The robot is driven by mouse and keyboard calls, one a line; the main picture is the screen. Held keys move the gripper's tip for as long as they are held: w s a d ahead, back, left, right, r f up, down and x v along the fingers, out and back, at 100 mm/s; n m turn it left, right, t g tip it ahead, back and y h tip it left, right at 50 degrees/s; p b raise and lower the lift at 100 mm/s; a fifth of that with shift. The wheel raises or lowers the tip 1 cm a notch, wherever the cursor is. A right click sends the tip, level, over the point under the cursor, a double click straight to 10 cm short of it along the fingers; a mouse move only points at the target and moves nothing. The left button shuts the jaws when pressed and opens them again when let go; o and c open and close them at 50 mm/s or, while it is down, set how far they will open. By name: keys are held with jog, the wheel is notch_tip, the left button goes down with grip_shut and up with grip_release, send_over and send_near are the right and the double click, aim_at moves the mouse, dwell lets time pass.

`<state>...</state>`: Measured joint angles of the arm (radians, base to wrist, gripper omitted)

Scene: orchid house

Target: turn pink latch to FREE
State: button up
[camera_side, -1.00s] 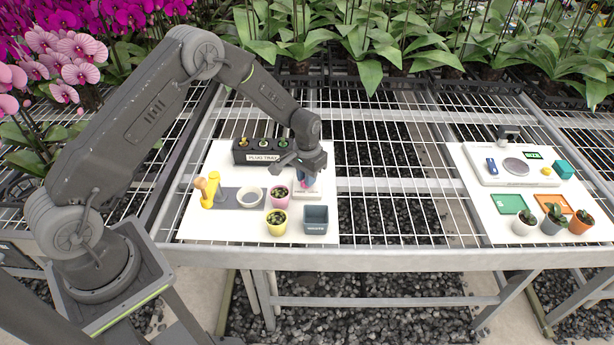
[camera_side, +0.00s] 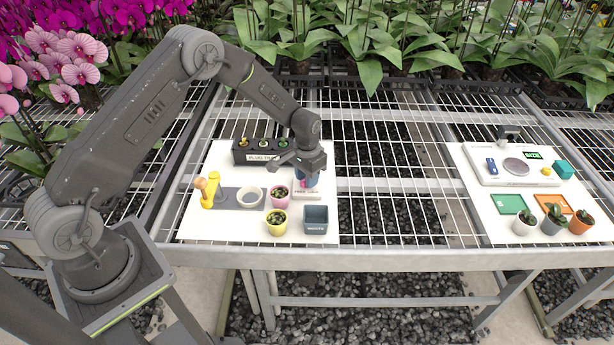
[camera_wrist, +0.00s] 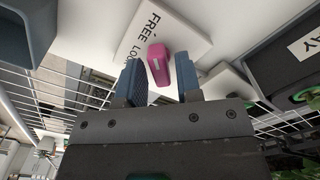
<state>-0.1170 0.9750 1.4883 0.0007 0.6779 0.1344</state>
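The pink latch (camera_wrist: 158,64) stands on a white block (camera_wrist: 187,35) lettered FREE and LOCK, with LOCK partly hidden. A small pale mark shows on the latch. I cannot tell for sure which word it points at. My gripper (camera_wrist: 160,78) is open, one blue-grey finger on each side of the latch's near end, with gaps visible on both sides. In the side view my gripper (camera_side: 303,177) is above the white block (camera_side: 306,196) at the right of the white board, with a bit of pink between its fingers.
A dark plug tray (camera_side: 262,158) stands behind, left of my gripper.

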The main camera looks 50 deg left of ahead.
jog(key=shift+o, duration=0.8)
notch_tip(320, 180, up, 14)
